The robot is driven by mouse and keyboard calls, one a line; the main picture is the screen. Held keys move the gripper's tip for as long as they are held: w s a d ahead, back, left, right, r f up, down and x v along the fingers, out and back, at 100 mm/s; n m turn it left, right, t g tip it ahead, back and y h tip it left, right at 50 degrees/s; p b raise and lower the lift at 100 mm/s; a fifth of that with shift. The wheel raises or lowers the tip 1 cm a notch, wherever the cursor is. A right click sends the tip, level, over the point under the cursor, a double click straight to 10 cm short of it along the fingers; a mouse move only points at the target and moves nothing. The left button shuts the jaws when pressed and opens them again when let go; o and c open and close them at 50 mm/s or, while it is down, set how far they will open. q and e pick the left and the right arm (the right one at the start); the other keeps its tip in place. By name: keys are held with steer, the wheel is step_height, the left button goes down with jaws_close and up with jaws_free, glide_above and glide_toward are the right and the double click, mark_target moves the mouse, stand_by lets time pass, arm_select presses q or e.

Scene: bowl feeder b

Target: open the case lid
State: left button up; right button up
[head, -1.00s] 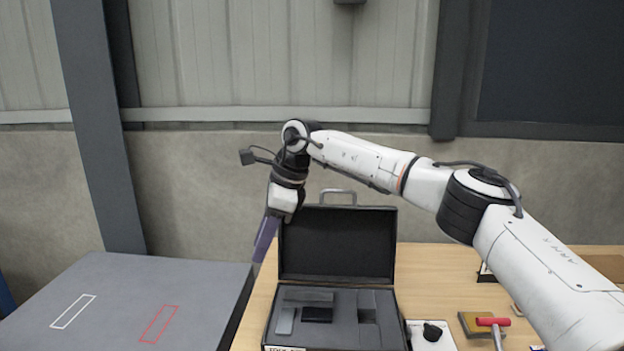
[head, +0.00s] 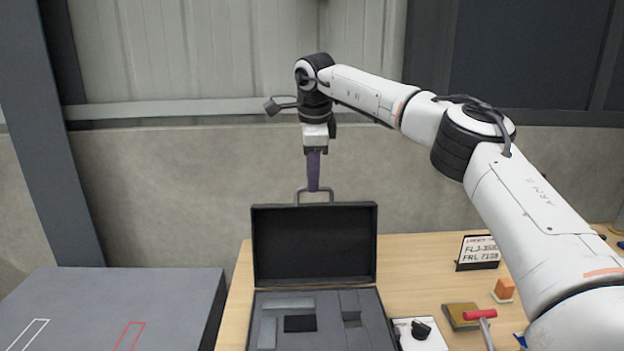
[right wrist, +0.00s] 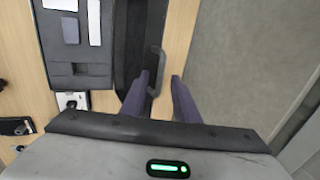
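The black case (head: 318,325) lies on the wooden table with its lid (head: 315,245) standing up, open, behind the base. The lid's grey handle (head: 314,193) is on its top edge and also shows in the right wrist view (right wrist: 157,68). My right gripper (head: 313,188) points down just above the handle. In the right wrist view its two purple fingers (right wrist: 160,88) are apart, with the handle near the left finger; contact is unclear. My left gripper is out of view.
Grey foam in the case holds several blocks. A grey table (head: 120,295) stands at left.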

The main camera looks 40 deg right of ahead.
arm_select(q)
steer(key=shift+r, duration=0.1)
arm_select(e)
steer(key=shift+x, duration=0.9)
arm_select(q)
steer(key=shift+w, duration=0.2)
arm_select(e)
jaws_close()
steer(key=shift+a, duration=0.1)
